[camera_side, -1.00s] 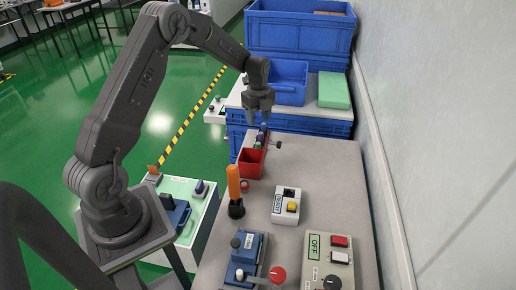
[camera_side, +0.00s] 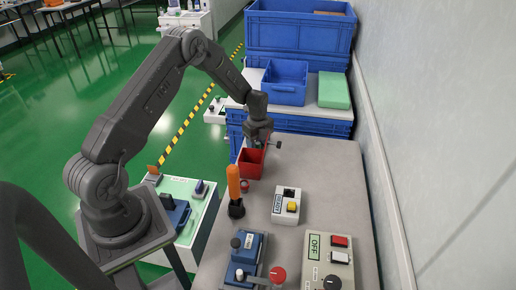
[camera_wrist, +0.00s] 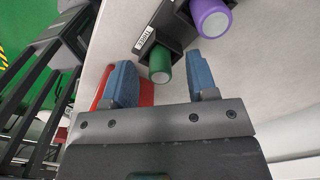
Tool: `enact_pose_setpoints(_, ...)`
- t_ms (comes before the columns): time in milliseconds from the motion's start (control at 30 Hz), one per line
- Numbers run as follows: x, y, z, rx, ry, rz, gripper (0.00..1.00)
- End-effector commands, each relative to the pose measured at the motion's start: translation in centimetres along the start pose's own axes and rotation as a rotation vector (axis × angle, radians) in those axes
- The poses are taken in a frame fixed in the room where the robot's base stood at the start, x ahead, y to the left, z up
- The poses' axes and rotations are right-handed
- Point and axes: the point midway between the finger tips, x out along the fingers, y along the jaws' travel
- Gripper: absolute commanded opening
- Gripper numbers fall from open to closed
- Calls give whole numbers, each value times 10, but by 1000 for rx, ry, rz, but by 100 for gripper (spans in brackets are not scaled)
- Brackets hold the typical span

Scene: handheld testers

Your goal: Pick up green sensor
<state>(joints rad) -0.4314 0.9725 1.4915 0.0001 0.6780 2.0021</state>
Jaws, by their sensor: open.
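The green sensor (camera_wrist: 160,66) is a short green cylinder at the end of a dark labelled holder (camera_wrist: 172,28) in the wrist view. A purple cylinder (camera_wrist: 211,18) sits beside it, up and to the right. My gripper (camera_wrist: 161,80) is open, with its blue fingers to the left and right of the green sensor. I cannot tell how far the sensor reaches between them. In the side view my gripper (camera_side: 258,136) is low at the far end of the table, just behind the red bin (camera_side: 250,165), and it hides the green sensor.
The red bin also shows behind the left finger in the wrist view (camera_wrist: 147,92). An orange-handled tool (camera_side: 234,184), a white box with a yellow button (camera_side: 286,206) and control boxes stand nearer on the grey table (camera_side: 335,190). Blue crates (camera_side: 298,35) stand behind.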

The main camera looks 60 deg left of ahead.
Motion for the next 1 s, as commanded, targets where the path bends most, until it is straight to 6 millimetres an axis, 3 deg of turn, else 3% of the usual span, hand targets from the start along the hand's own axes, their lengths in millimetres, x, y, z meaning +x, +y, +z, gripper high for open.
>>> enact_pose_setpoints(100, 0, 0, 0, 0, 0, -1, 53)
enact_pose_setpoints(667, -1, 0, 0, 0, 0, 0, 0)
enact_pose_setpoints(1000, -6, -1, 0, 0, -1, -2, 0)
